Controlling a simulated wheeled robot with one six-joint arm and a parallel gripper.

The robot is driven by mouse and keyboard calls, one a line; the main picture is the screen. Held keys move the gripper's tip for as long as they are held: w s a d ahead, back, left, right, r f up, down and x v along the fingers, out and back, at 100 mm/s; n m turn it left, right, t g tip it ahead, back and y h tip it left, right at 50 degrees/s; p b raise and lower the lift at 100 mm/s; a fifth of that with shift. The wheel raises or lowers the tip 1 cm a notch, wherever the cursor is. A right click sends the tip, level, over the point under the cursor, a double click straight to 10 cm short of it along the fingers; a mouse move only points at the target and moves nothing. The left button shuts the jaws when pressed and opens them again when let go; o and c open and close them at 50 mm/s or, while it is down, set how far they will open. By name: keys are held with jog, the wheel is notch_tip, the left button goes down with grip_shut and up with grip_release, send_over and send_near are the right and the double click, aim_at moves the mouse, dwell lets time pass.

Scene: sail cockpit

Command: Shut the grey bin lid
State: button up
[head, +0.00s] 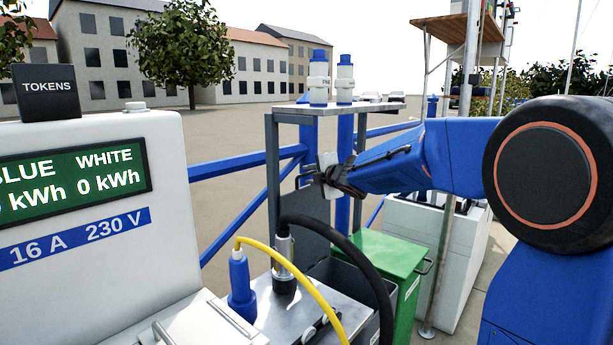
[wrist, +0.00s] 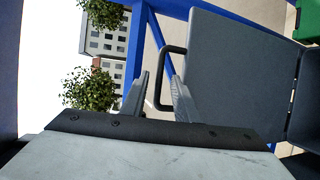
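The grey bin (head: 345,276) stands beside the green bin, partly hidden by the black hose and the metal box. Its grey lid (head: 308,238) stands up, open, behind the hose. In the wrist view the lid (wrist: 235,75) is a flat grey panel with a black loop handle (wrist: 161,72) on its near edge. My gripper (head: 328,180) is at the top of the raised lid in the head view. In the wrist view my gripper (wrist: 157,85) has its fingers apart, with the handle bar appearing between them. I cannot tell whether they touch it.
A green bin (head: 392,258) with its lid down stands to the right. A metal box (head: 310,305) with a yellow cable (head: 300,275) and black hose (head: 355,255) is in front. Blue rails (head: 235,168) and a stand with blue-capped bottles (head: 319,80) are behind.

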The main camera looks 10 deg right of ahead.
aim_at(308, 174)
jog(key=shift+x, duration=1.6)
jog(key=shift+c, duration=0.3)
grip_shut()
